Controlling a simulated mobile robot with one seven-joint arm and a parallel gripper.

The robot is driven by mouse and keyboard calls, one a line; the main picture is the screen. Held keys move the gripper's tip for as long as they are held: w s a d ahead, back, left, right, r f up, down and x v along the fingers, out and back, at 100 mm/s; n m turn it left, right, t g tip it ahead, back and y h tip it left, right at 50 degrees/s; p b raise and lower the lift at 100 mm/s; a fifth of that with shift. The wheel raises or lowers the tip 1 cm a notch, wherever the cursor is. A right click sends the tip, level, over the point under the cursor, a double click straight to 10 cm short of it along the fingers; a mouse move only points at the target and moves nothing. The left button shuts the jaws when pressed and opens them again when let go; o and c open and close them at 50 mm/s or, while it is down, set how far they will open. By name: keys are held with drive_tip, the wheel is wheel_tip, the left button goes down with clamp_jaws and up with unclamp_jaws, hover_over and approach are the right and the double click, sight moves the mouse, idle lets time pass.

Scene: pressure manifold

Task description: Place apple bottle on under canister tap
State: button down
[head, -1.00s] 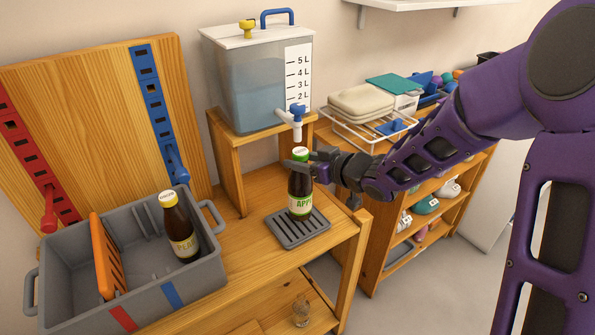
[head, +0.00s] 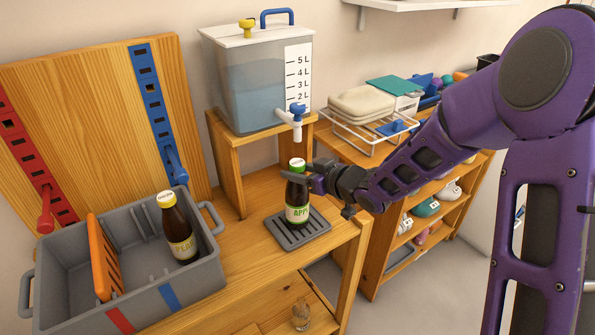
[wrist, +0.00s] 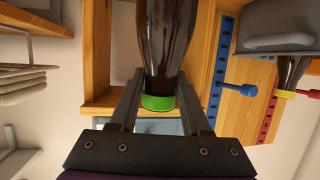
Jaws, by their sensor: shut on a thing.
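The apple bottle (head: 297,208) is dark brown with a green and white label, and stands upright over the grey ribbed drip tray (head: 284,238). My gripper (head: 300,176) is shut on it around the neck, just below the cap. In the wrist view the dark bottle (wrist: 168,40) with its green ring runs between both fingers of my gripper (wrist: 158,95). The canister (head: 258,82) holds bluish liquid on a wooden stand. Its white tap (head: 296,122) with a blue handle is above the bottle. Whether the bottle's base touches the tray cannot be told.
A grey crate (head: 72,305) at left holds a pear bottle (head: 177,230) and an orange divider (head: 104,262). A wooden board with red and blue rails stands behind. A shelf (head: 345,148) with a wire rack is at right. A small glass (head: 301,316) sits below.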

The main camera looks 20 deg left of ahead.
drive_tip(key=shift+c, duration=1.8)
unclamp_jaws()
drive_tip(key=shift+f, duration=0.1)
drive_tip(key=shift+d+r, duration=0.1)
drive_tip(key=shift+r, duration=0.15)
drive_tip(key=p+v, duration=0.2)
drive_tip(key=v, duration=1)
drive_tip(key=shift+f, duration=0.1)
